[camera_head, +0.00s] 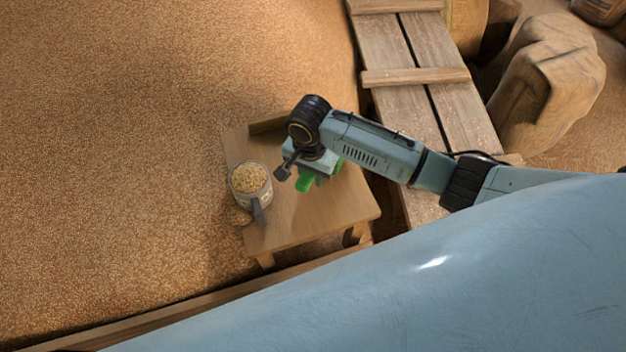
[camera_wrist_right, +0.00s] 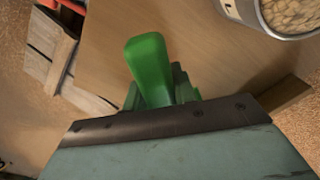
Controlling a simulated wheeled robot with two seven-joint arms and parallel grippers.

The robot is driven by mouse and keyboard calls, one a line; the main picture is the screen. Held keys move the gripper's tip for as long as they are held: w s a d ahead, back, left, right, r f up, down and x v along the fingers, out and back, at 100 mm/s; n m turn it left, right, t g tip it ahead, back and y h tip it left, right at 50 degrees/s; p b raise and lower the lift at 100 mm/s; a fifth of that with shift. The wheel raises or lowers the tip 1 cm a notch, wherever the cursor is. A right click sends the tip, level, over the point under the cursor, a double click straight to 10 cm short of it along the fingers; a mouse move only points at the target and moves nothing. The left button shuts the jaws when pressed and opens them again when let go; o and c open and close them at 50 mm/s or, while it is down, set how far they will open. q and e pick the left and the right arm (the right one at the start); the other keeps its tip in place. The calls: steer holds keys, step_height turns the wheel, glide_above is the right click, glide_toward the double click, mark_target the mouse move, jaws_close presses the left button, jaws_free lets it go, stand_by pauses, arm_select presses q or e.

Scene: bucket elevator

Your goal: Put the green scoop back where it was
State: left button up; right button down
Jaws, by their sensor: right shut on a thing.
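The green scoop (camera_head: 306,182) is at my right gripper (camera_head: 312,173), over the small wooden table (camera_head: 318,211). Most of the scoop is hidden under the gripper and arm. In the right wrist view a green part of the scoop (camera_wrist_right: 148,62) sticks out past the gripper's edge, with the tabletop behind it. My right gripper is shut on the scoop. I cannot tell whether the scoop touches the tabletop. My left gripper does not show in either view.
A wooden block (camera_head: 266,123) lies at the table's back edge. Loose grain (camera_head: 150,110) fills the left. Planks (camera_head: 405,103) and sacks (camera_head: 548,85) are behind.

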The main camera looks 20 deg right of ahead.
mark_target(311, 191)
steer(key=shift+f+b, duration=0.4)
steer(key=shift+f, duration=1.55)
steer(key=c, duration=1.1)
jaws_free()
steer(key=shift+f, duration=0.15)
step_height(311, 191, up, 12)
steer(key=shift+s+a+r+p, duration=0.1)
steer(key=shift+a+r+p, duration=0.1)
steer(key=shift+p, duration=1.05)
